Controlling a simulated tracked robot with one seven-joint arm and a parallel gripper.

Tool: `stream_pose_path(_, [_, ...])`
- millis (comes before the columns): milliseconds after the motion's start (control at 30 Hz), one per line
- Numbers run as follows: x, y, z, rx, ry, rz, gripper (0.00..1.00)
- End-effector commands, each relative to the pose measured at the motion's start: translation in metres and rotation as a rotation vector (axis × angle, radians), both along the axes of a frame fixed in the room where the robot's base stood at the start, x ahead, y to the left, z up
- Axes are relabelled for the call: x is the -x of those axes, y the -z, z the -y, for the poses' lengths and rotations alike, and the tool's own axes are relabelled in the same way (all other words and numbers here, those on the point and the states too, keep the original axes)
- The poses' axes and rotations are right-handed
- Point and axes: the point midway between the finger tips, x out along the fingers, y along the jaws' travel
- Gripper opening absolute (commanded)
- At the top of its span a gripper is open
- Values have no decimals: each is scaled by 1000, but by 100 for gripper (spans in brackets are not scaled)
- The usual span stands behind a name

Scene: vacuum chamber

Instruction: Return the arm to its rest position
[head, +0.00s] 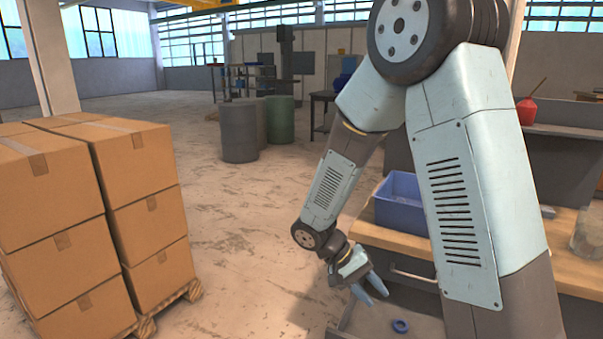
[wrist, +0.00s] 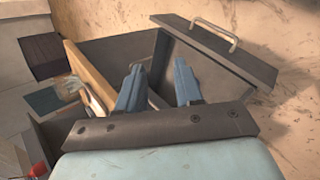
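My arm reaches down from the upper right of the head view, bent at the elbow, over the front of a wooden workbench (head: 570,260). My gripper (head: 373,288) points downward in front of the bench, near an open drawer (head: 350,318). In the wrist view my gripper (wrist: 160,80) shows two blue fingers standing apart, with no object seen between them. The drawer front with its metal handle (wrist: 215,35) lies beyond the fingers. I cannot tell the exact height of the fingertips over the drawer.
A blue bin (head: 402,205) stands on the bench behind my forearm. A blue ring (head: 400,326) lies in the drawer. Stacked cardboard boxes (head: 140,215) on a pallet stand at left. Drums (head: 238,132) stand farther back. The floor between boxes and bench is clear.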

Motion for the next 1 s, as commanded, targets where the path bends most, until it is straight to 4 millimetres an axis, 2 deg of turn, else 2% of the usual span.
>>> stream_pose_path(33, [1, -12, 4, -31, 10, 14, 35])
stream_pose_path(400, [18, -80, 27, -255, 36, 103, 35])
stream_pose_path(1000, [66, -175, 58, -559, -31, 356, 35])
